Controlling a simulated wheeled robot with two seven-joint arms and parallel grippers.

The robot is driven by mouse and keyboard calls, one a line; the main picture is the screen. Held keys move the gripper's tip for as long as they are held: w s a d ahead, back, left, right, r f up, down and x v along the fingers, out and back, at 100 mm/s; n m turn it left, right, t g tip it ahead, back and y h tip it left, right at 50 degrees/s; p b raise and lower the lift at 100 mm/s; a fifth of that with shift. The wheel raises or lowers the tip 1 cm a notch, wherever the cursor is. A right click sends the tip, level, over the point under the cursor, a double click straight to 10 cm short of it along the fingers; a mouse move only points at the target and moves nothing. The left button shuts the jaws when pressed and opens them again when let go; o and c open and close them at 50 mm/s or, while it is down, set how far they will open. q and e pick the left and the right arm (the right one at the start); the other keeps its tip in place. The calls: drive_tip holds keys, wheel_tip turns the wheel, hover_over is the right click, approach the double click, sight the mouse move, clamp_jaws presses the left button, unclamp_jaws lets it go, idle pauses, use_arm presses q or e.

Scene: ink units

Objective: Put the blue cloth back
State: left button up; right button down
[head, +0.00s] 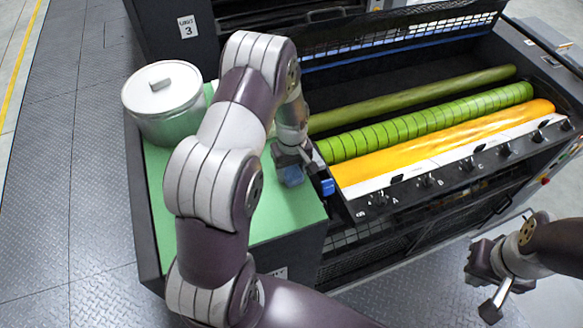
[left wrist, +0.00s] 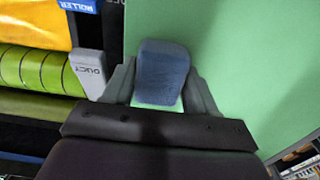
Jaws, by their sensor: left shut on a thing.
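The blue cloth (head: 291,175) is a small folded blue pad. My left gripper (head: 290,160) is shut on it, over the green top beside the ink unit. In the left wrist view the cloth (left wrist: 161,72) sits between the two grey fingers of my left gripper (left wrist: 160,90), with the green surface behind it. I cannot tell if the cloth touches the surface. My right gripper (head: 492,288) is at the lower right over the floor, away from the cloth; its finger opening is unclear.
A lidded grey pot (head: 165,120) stands at the back left of the green top (head: 275,215). To the right are green rollers (head: 430,122), a yellow roller (head: 440,145) and a knobbed rail (head: 440,180). The front of the green top is clear.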

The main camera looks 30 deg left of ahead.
sight(293, 171)
use_arm(q)
drive_tip(key=o, duration=1)
drive_tip(key=shift+w, duration=0.1)
drive_tip(key=shift+f, duration=0.1)
drive_tip(key=shift+r, duration=0.5)
wheel_tip(293, 171, up, 11)
drive_tip(key=b, duration=0.3)
drive_tip(key=s+d+m, duration=0.2)
drive_tip(key=s+m, duration=0.1)
drive_tip(key=s, duration=0.1)
drive_tip(key=s+d+m+t, duration=0.1)
drive_tip(key=s+d+m, duration=0.2)
drive_tip(key=s, duration=0.2)
drive_tip(key=s+d+m, duration=0.3)
drive_tip(key=s+m, duration=0.1)
drive_tip(key=shift+s+d+f, duration=0.1)
drive_tip(key=shift+s+d, duration=0.15)
drive_tip(key=shift+s, duration=0.15)
